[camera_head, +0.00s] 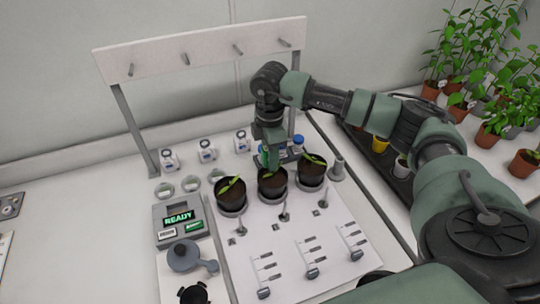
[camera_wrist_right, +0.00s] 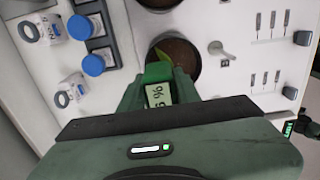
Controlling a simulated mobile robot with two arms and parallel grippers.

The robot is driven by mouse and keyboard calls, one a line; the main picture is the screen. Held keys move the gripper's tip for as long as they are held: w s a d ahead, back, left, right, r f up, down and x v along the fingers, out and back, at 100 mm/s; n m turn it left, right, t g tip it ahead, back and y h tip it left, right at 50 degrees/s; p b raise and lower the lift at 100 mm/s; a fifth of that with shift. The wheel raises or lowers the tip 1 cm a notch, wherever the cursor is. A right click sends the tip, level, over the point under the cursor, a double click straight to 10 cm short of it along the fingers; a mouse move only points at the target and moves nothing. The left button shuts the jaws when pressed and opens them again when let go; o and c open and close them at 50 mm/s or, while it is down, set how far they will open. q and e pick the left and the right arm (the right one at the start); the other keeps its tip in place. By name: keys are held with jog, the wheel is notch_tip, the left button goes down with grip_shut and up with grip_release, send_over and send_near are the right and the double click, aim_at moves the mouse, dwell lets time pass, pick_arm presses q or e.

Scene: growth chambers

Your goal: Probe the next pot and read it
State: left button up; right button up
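My right gripper (camera_head: 270,150) is above the middle pot (camera_head: 272,198), pointing down. In the right wrist view it is shut on a green probe (camera_wrist_right: 158,73) with a small display (camera_wrist_right: 158,95). The display shows a percent sign and a digit that looks like 5; the rest is hidden. The probe's tip is hidden, so I cannot tell whether it is in the soil. Left pot (camera_head: 231,201) and right pot (camera_head: 312,176) stand either side, each with dark soil and a green seedling. My left gripper is not in view.
A grey console (camera_head: 180,222) with a green READY screen stands left of the pots. Blue-capped bottles (camera_wrist_right: 94,65) sit close behind the gripper. Small levers and sliders (camera_head: 312,272) are on the white panel in front. A pegged backboard (camera_head: 205,50) stands behind.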

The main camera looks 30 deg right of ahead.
jog(key=o, duration=0.3)
jog(key=shift+r, duration=0.1)
jog(key=shift+r, duration=0.4)
notch_tip(320, 180, up, 6)
jog(key=shift+r+b, duration=0.1)
jog(key=shift+b, duration=1)
jog(key=shift+r, duration=0.3)
